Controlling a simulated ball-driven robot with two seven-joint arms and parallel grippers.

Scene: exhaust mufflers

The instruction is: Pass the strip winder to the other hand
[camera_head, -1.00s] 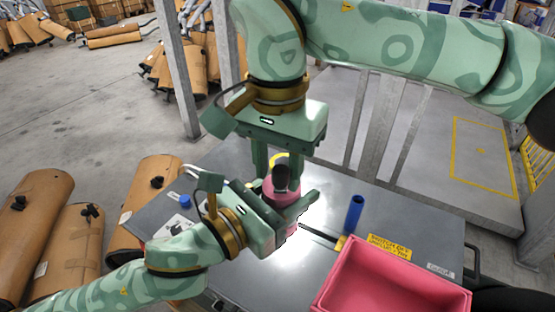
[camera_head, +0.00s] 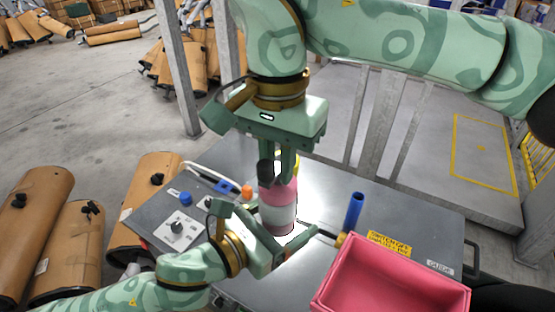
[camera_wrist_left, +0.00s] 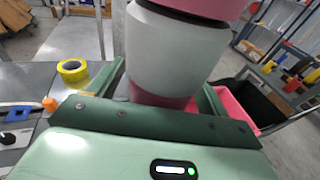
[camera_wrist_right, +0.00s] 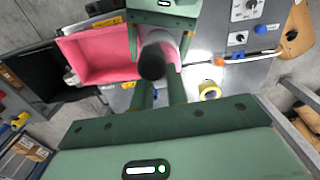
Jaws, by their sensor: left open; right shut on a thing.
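The strip winder (camera_head: 277,208), a pink and white cylinder with a dark knob, is roughly upright above the table. My right gripper (camera_head: 279,165) comes from above and is shut on its upper part. My left gripper (camera_head: 284,238) is open just below and in front, beside its lower end. In the left wrist view the winder (camera_wrist_left: 175,50) fills the space in front of the spread fingers (camera_wrist_left: 165,92). In the right wrist view the dark knob (camera_wrist_right: 151,62) shows past my right fingers (camera_wrist_right: 160,93). The exact finger contact is partly hidden.
A pink bin (camera_head: 345,285) stands at the front right of the grey table (camera_head: 325,195). A blue cylinder (camera_head: 354,212) stands behind it. A yellow tape roll (camera_wrist_left: 72,70) and a control panel (camera_head: 178,228) are on the table. Tan mufflers (camera_head: 150,205) lie left on the floor.

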